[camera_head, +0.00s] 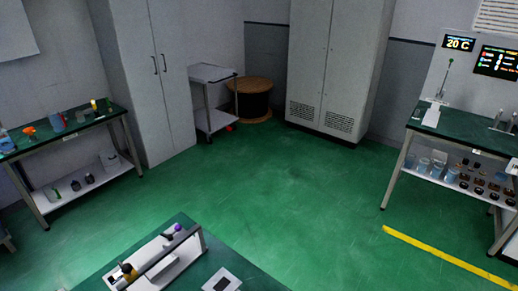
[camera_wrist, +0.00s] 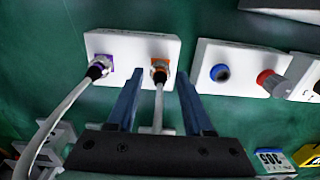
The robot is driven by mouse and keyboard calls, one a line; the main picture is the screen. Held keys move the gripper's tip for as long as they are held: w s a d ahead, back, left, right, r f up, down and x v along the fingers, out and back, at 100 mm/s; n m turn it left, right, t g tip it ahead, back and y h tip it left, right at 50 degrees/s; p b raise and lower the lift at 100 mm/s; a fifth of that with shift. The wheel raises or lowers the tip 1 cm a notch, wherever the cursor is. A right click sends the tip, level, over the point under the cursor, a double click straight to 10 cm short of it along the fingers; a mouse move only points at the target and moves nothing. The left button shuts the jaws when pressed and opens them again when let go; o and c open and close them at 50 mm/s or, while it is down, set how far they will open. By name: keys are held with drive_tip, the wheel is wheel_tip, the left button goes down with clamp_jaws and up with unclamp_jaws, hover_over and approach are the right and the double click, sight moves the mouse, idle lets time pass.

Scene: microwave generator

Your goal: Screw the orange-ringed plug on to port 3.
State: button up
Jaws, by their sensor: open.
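In the wrist view the orange-ringed plug (camera_wrist: 158,74) sits at the right of a white panel (camera_wrist: 120,42), with a pale cable running down from it. My gripper (camera_wrist: 159,76) is open, with one blue finger on each side of this plug and its cable. Nothing is clamped between the fingers. A purple-ringed plug (camera_wrist: 98,68) with a thick grey cable sits at the left of the same panel. A second white panel (camera_wrist: 242,56) holds a blue-ringed port (camera_wrist: 220,73) and a red-ringed fitting (camera_wrist: 266,79). No port number is legible, so I cannot tell which is port 3.
In the head view a green bench (camera_head: 235,268) is in front; side benches (camera_head: 70,131) and (camera_head: 470,135) stand apart, with clear green floor between.

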clamp_jaws()
idle(1.5)
drive_tip(key=shift+r+p, duration=3)
drive_tip(key=shift+p, duration=0.05)
drive_tip(key=shift+w+d+f+p, duration=0.1)
drive_tip(key=shift+w+d+p, duration=0.05)
drive_tip(key=shift+d, duration=0.7)
drive_tip(key=shift+w+d+f+p, duration=0.1)
drive_tip(key=shift+w+d+p, duration=0.05)
drive_tip(key=shift+d, duration=0.65)
drive_tip(key=shift+w+d+f+p, duration=0.1)
drive_tip(key=shift+w+d+p, duration=0.05)
drive_tip(key=shift+d, duration=0.7)
